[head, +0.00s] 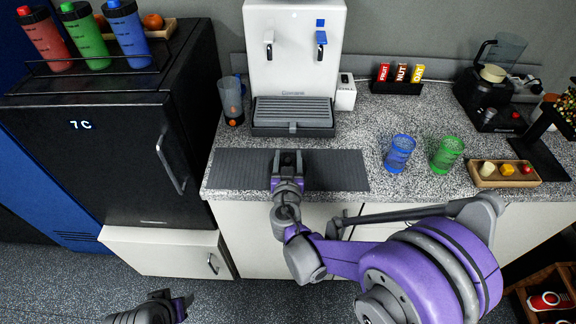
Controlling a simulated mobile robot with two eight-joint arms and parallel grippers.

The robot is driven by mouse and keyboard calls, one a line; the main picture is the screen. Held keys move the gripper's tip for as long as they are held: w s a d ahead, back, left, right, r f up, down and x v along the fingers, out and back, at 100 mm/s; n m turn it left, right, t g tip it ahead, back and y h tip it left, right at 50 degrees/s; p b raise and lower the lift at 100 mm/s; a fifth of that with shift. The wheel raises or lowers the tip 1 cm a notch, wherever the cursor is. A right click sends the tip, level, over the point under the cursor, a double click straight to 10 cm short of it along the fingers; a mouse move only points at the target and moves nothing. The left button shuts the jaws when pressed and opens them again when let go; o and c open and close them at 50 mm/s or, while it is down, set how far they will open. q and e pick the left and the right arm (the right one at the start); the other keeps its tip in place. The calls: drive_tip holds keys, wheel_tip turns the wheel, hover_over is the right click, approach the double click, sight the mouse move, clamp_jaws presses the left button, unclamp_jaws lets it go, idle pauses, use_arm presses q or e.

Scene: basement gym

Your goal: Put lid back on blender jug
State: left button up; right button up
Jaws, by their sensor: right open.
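The blender stands at the back right of the counter, with a black base (486,108) and a clear grey jug (507,50) above it. A round cream shape (493,73) shows at the bottom of the jug; I cannot tell if it is contents or a part. I cannot make out a separate lid. My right gripper (287,158) is open and empty over the dark ribbed mat (338,170), well left of the blender. My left gripper (180,304) is low at the bottom left, in front of the counter, its jaws unclear.
A water dispenser (293,55) stands behind the mat, with a dark tumbler (231,100) to its left. A blue cup (399,153), a green cup (446,153) and a wooden snack tray (503,183) lie between mat and right edge. Bars (402,73) stand at the back. A black fridge (95,150) is left.

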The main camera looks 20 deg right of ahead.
drive_tip(key=shift+x, duration=1)
clamp_jaws()
drive_tip(key=shift+r, duration=0.1)
